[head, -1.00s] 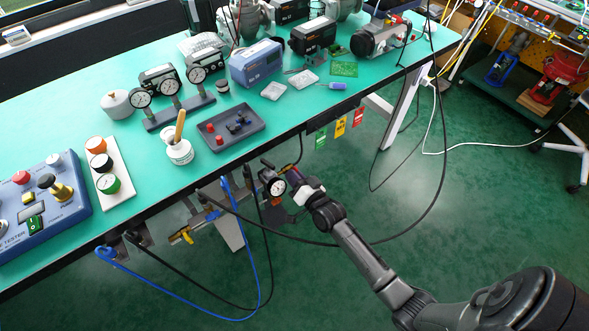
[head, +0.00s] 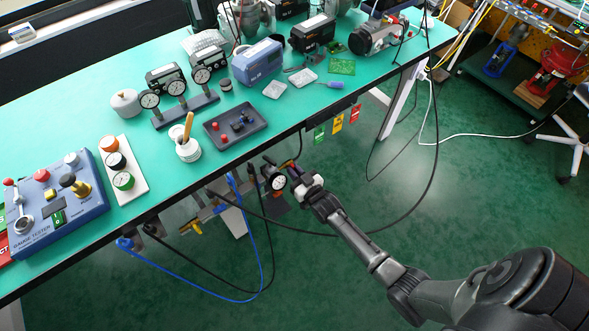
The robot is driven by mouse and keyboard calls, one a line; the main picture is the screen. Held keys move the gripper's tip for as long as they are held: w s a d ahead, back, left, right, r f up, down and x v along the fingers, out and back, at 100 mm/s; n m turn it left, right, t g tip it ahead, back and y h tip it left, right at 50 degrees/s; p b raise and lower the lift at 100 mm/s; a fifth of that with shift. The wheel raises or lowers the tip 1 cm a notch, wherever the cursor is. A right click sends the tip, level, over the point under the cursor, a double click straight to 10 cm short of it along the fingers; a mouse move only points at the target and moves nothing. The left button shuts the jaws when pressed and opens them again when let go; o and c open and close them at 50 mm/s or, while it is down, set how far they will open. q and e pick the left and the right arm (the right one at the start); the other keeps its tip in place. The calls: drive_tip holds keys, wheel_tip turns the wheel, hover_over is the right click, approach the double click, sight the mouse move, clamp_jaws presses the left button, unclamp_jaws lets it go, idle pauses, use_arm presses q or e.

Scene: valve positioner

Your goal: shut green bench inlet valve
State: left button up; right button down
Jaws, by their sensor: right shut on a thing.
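Piping with a round white-faced gauge (head: 278,183) hangs under the front edge of the green-topped bench (head: 70,117). My right gripper (head: 293,174) is at this piping, just right of the gauge. It is shut on a small part there, seemingly the inlet valve's handle. The jaws and gauge hide most of that part, so its colour and angle cannot be told. A yellow handle (head: 190,229) shows on the piping further left. My left gripper is not in view.
Black and blue hoses (head: 262,275) loop below the bench. Green, yellow and red tags (head: 338,124) hang right of the gripper. Gauges, a tray (head: 234,128) and a blue tester (head: 57,205) stand on the bench. The floor in front is open.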

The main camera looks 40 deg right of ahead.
idle(0.5)
drive_tip(key=c, duration=1.2)
unclamp_jaws()
drive_tip(key=s+a+p, duration=0.1)
drive_tip(key=s+p, duration=0.2)
drive_tip(key=s, duration=1)
drive_tip(key=shift+s+p, duration=0.35)
drive_tip(key=shift+s, duration=0.05)
